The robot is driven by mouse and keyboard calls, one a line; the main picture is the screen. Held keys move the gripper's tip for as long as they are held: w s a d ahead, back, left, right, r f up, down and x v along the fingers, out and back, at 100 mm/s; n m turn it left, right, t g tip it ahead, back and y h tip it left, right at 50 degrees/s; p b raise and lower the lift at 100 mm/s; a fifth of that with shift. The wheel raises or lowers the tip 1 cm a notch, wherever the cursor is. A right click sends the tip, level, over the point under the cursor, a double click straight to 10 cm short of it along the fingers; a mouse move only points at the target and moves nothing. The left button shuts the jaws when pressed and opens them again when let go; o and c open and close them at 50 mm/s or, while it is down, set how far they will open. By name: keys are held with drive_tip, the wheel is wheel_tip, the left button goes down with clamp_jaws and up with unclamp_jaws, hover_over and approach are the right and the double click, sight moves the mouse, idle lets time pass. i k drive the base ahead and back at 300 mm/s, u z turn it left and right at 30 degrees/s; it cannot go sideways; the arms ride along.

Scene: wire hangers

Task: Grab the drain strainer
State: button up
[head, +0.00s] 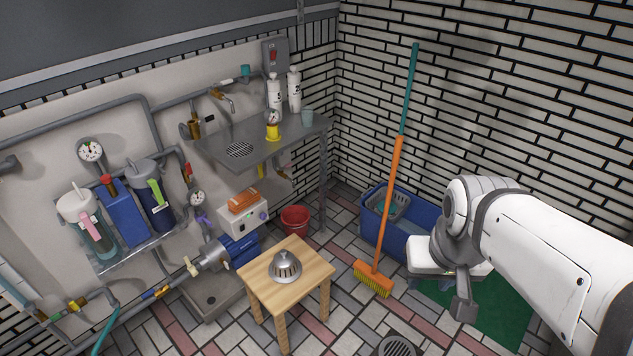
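The drain strainer (286,268) is a grey metal dome with slots round its side and a small knob on top. It sits upright on a light wooden stool (257,272), near the middle of the top. My gripper (464,304) is at the right, well apart from the strainer and to the right of the stool. It points down over the floor near a green mat. Only a grey finger part shows, so I cannot tell whether it is open or shut. I see nothing held in it.
An orange broom (374,278) with a teal upper handle stands between the stool and my arm. A blue tub (383,232) is behind it. A red bucket (295,220), a blue pump (238,247) and a metal sink counter (290,132) are beyond the stool. A floor grate (397,347) lies in front.

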sight(285, 268)
drive_tip(key=z, duration=0.1)
drive_tip(key=i, duration=1.55)
drive_tip(key=u, duration=0.8)
